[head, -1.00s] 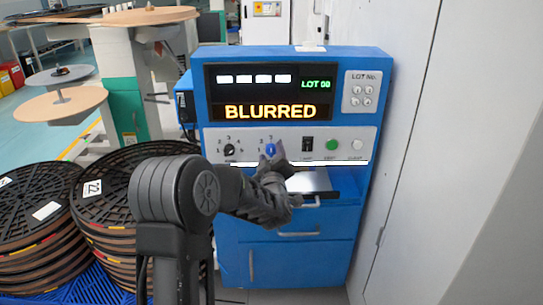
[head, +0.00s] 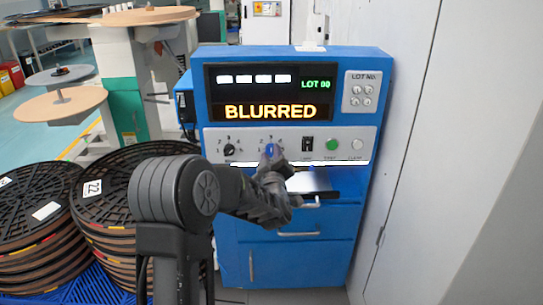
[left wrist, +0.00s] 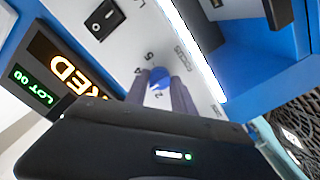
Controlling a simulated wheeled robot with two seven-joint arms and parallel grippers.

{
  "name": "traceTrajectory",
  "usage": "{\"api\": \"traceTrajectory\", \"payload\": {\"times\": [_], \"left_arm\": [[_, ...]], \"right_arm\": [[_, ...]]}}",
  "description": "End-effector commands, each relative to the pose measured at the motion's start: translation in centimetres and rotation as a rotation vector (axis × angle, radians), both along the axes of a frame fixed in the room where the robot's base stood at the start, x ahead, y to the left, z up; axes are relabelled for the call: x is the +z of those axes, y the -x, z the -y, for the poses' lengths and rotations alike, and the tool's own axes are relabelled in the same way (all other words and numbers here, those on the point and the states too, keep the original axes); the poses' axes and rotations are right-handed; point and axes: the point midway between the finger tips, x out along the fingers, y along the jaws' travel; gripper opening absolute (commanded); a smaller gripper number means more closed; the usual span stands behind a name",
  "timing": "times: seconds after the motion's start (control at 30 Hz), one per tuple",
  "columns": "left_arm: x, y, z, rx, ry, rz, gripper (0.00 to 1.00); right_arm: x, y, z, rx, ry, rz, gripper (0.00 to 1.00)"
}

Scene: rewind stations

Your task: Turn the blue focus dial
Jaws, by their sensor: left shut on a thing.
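The blue focus dial (head: 269,150) sits on the pale control strip of the blue machine (head: 232,200). My left gripper (head: 270,154) is at the dial, its fingers shut on it. In the left wrist view the blue dial (left wrist: 158,78) shows between the two finger tips (left wrist: 158,84), with numbers printed around it. The display (head: 268,111) reads "BLURRED" in yellow and "LOT 00" in green. The fingers hide part of the dial, so its pointer setting cannot be told. My right gripper does not show.
A black dial (head: 229,150) is left of the blue one. A black switch (head: 307,144), a green button (head: 332,144) and a white button (head: 357,145) are to the right. Stacked black reels (head: 35,215) stand at the left. A pale wall (head: 440,200) is close on the right.

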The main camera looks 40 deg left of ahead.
Motion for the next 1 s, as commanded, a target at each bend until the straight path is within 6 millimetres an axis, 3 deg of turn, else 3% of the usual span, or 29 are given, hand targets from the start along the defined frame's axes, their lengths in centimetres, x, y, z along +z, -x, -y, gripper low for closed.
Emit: {"api": "traceTrajectory", "payload": {"times": [0.37, 1.0], "left_arm": [[-0.1, 0.0, 0.0, 0.000, -0.142, -0.109, 0.00], [0.0, 0.0, 0.0, -0.002, -0.568, -0.433, 0.00]], "right_arm": [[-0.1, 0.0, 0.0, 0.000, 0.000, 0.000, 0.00], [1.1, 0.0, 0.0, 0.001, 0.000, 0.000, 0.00]]}}
